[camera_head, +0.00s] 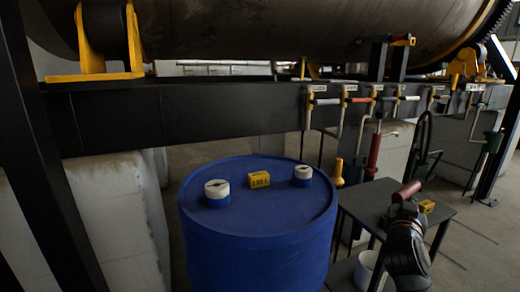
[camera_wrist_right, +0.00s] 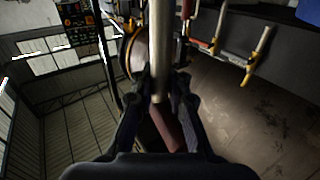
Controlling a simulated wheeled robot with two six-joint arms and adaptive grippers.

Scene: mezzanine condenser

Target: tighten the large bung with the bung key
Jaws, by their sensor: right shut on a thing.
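The blue drum (camera_head: 255,225) stands upright in the middle of the head view. On its lid are two white bungs. The larger-looking bung (camera_head: 217,190) sits at the left and the smaller one (camera_head: 303,174) at the right. My right gripper (camera_head: 406,207) is right of the drum, above a small dark table. It is shut on a red-handled tool (camera_head: 407,190), apparently the bung key. In the right wrist view, my gripper (camera_wrist_right: 160,100) closes around a pale metal bar (camera_wrist_right: 162,45) with a red grip (camera_wrist_right: 165,130). The tool is apart from the bungs. My left gripper is out of view.
A yellow label block (camera_head: 259,180) lies on the lid between the bungs. The dark table (camera_head: 372,205) holds a yellow block (camera_head: 427,206), with a white bucket (camera_head: 367,270) below. A black beam (camera_head: 200,115) with valves crosses behind the drum. Room above the lid is clear.

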